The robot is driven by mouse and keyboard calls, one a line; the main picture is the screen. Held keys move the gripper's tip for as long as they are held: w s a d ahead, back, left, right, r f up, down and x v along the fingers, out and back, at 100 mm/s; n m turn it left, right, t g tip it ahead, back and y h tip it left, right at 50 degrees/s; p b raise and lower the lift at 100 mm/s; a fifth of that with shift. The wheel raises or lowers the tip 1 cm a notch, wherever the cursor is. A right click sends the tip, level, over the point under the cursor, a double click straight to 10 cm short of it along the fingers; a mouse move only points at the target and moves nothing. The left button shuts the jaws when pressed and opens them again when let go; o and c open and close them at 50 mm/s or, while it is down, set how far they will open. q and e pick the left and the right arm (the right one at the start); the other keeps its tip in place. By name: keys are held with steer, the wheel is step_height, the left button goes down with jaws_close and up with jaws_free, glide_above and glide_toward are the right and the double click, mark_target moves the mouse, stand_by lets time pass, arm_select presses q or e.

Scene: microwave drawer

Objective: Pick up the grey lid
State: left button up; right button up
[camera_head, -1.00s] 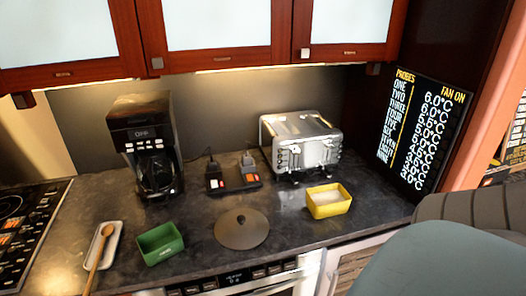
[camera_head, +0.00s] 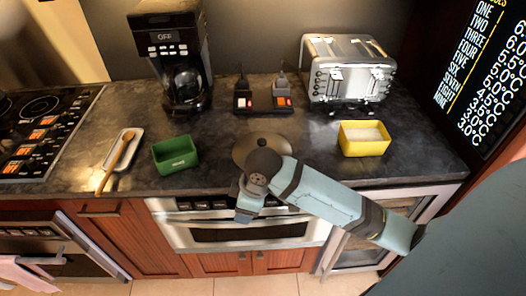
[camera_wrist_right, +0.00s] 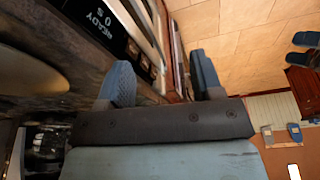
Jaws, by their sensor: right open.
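The grey lid (camera_head: 258,139) is a flat round disc on the dark countertop. It lies between the green container (camera_head: 175,155) and the yellow container (camera_head: 364,138). My right arm hides its near part and its knob in the head view. The lid's edge (camera_wrist_right: 28,72) also shows at the left of the right wrist view. My right gripper (camera_wrist_right: 162,78) is open and empty, its blue fingers apart, beside the counter's front edge and the oven front. The lid is outside its fingers. My left gripper is not in view.
A white tray with a wooden spoon (camera_head: 121,150) lies at the left. The oven (camera_head: 250,233) is below the counter.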

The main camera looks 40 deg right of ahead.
steer(key=shift+n+g+h, duration=0.5)
steer(key=shift+n+h, duration=0.2)
steer(key=shift+n, duration=0.2)
steer(key=w+d+r, duration=0.1)
steer(key=w, duration=0.2)
steer(key=w+d+r, duration=0.2)
steer(key=w, duration=0.1)
steer(key=w+d+r, duration=0.2)
steer(key=shift+w+d, duration=0.25)
steer(key=shift+w, duration=0.15)
step_height(320, 180, up, 9)
steer(key=g+h, duration=0.1)
glide_above(262, 140)
steer(key=a, duration=0.1)
steer(key=f, duration=0.7)
steer(key=shift+s+d+f, duration=0.1)
steer(key=shift+d+f, duration=0.1)
steer(key=shift+f, duration=0.2)
steer(key=f, duration=0.5)
steer(key=shift+d+f, duration=0.15)
steer(key=shift+d, duration=0.1)
steer(key=c, duration=1)
jaws_close()
